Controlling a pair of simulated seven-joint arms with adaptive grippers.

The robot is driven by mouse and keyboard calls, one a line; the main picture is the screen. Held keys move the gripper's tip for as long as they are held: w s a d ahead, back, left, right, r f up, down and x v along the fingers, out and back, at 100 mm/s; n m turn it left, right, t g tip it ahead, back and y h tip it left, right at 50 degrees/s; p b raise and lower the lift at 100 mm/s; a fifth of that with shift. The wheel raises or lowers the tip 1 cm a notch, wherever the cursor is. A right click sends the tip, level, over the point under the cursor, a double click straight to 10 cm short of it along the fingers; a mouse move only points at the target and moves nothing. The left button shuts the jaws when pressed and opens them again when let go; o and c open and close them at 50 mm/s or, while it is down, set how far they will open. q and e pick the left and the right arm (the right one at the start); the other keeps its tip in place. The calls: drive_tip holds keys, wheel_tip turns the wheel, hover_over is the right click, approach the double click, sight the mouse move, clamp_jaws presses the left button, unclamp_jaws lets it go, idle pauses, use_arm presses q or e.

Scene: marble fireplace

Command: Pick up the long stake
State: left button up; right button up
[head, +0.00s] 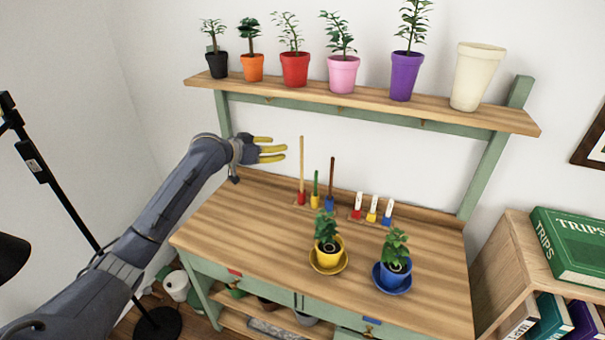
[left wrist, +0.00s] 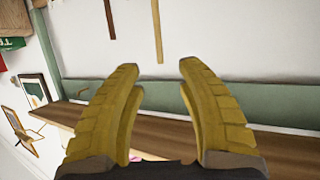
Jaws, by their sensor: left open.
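The longest stake (head: 301,165) is pale wood and stands upright in a red holder on the workbench in the head view. A shorter green stake (head: 315,184) in a yellow holder and a dark brown stake (head: 331,176) in a blue holder stand to its right. My left gripper (head: 279,149) is open and empty, its yellow fingers pointing right, left of the pale stake's upper end and apart from it. In the left wrist view the pale stake (left wrist: 157,30) lies beyond the gap between the fingertips, with the brown stake (left wrist: 110,18) to its left. My right gripper is not in view.
Several potted plants and a cream pot (head: 478,76) line the upper shelf (head: 375,101). Small white-topped labels (head: 373,208) stand right of the stakes. Yellow (head: 328,257) and blue (head: 394,272) potted plants sit forward on the workbench (head: 240,225), whose left part is clear.

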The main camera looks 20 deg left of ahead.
sight(302, 146)
use_arm(q)
drive_tip(key=shift+x, duration=6.5)
drive_tip(key=shift+d+r, duration=0.1)
drive_tip(key=shift+r, duration=0.05)
drive_tip(key=shift+c, duration=0.3)
clamp_jaws()
